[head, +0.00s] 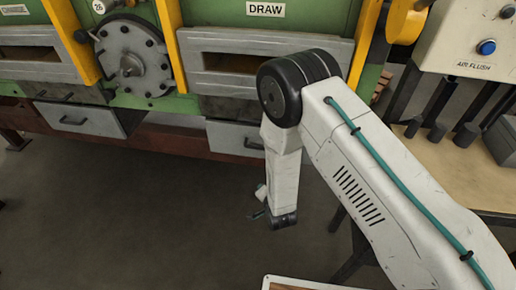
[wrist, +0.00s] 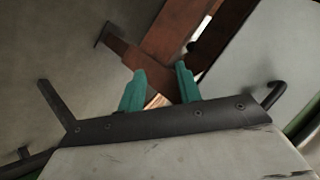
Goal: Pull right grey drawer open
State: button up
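The right grey drawer (head: 229,136) is under the furnace front in the head view. It looks shut or nearly so, and my arm covers its right part. Part of its dark handle (head: 251,144) shows beside my arm. My gripper (head: 257,214) hangs low in front of the drawer, pointing down and left, apart from it. In the wrist view my gripper (wrist: 160,86) has two teal fingers spread with an empty gap. A pale grey panel at the right (wrist: 268,52), with a dark curved bar (wrist: 274,97), looks like the drawer and handle.
A left grey drawer (head: 80,120) sits further left. A red-brown beam (head: 175,140) runs below the furnace and shows behind the fingers in the wrist view (wrist: 172,35). A workbench (head: 450,160) stands at the right. The floor (head: 130,220) in front is clear.

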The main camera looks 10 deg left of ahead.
notch_tip(320, 180, up, 2)
jog(key=w+a+m+t+y, duration=0.1)
jog(key=w+m+t+y, duration=0.1)
jog(key=m+t, duration=0.15)
jog(key=m+t+y, duration=0.1)
jog(key=m+t, duration=0.2)
jog(key=t, duration=0.2)
send_near(258, 147)
jog(key=w, duration=0.2)
jog(key=x, duration=0.8)
jog(key=shift+a+f, duration=0.2)
jog(key=shift+a, duration=0.2)
jog(key=shift+s, duration=0.1)
grip_shut()
